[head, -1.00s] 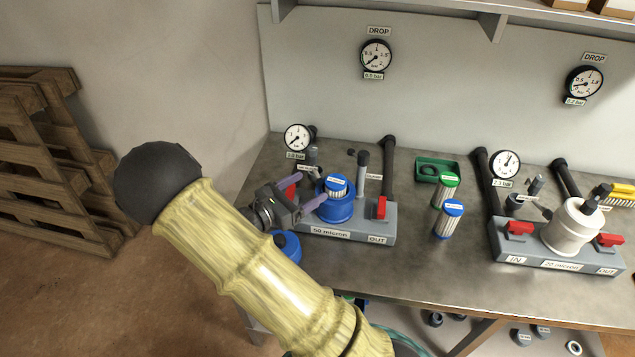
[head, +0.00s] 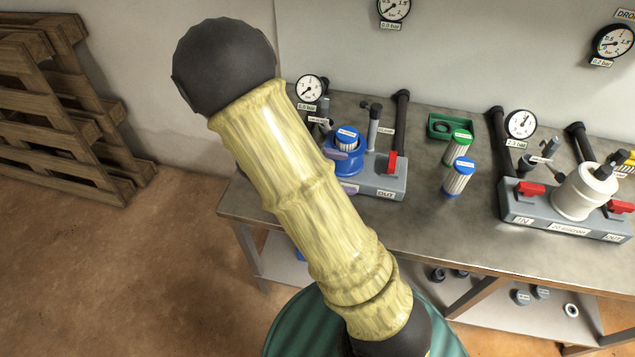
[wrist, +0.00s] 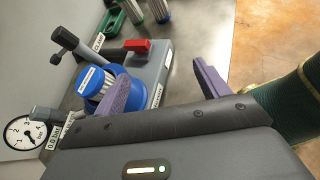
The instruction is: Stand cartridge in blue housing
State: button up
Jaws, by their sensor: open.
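A white pleated cartridge with a blue cap (head: 346,135) stands in the blue housing (head: 350,167) on the 50 micron manifold, its top above the rim. It looks upright; how deep it sits is hidden. The cartridge is outside the fingers. In the head view my forearm hides most of the gripper; only purple finger parts show by the housing.
A green-capped cartridge (head: 458,146) and another blue-capped cartridge (head: 459,177) stand on the bench right of the manifold, near a green tray (head: 438,124). The 20 micron manifold (head: 560,222) with a white housing (head: 584,192) is further right. The front middle bench is clear.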

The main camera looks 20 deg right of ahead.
jog(key=s+a+m+g+y, duration=0.1)
jog(key=s+a+m+y, duration=0.2)
jog(key=s+m+y, duration=0.35)
jog(key=a+r+m+t+y, duration=0.4)
jog(key=m+y, duration=0.1)
jog(key=m, duration=0.3)
jog(key=shift+a+r+y, duration=0.15)
jog(key=shift+a+y, duration=0.2)
jog(key=shift+a, duration=0.05)
jog(key=shift+w, duration=0.1)
notch_tip(320, 180, up, 6)
jog(key=p, duration=0.6)
jog(key=shift+r, duration=0.15)
